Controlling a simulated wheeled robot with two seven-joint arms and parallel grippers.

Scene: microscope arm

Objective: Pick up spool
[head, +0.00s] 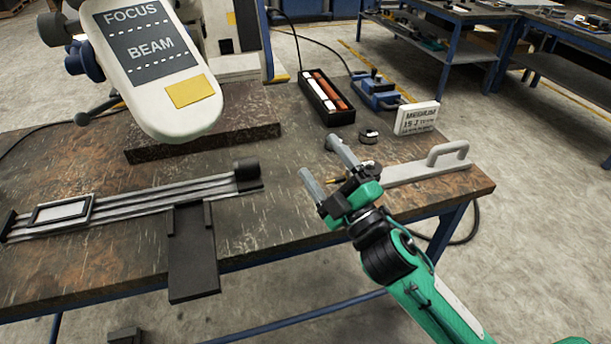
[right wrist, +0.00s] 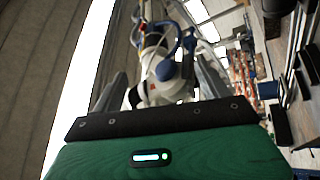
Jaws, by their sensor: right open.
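A small dark round piece that looks like the spool (head: 369,136) sits on the brown worktable (head: 270,225), near its back right part. A second small dark round piece (head: 330,143) is partly hidden behind a finger of my right gripper (head: 318,156). My right gripper is open and empty, its two grey fingers apart above the table, in front of and left of the spool. In the right wrist view the open fingers (right wrist: 160,88) show at both sides with nothing between them close up. I cannot make out the spool there. My left gripper is not in view.
A black tray with coloured sticks (head: 327,97), a blue vise-like device (head: 376,91) and a white label block (head: 417,118) stand behind. A grey handled plate (head: 425,170) lies right of the gripper. The microscope arm (head: 155,70) overhangs the left, above a rail (head: 130,205).

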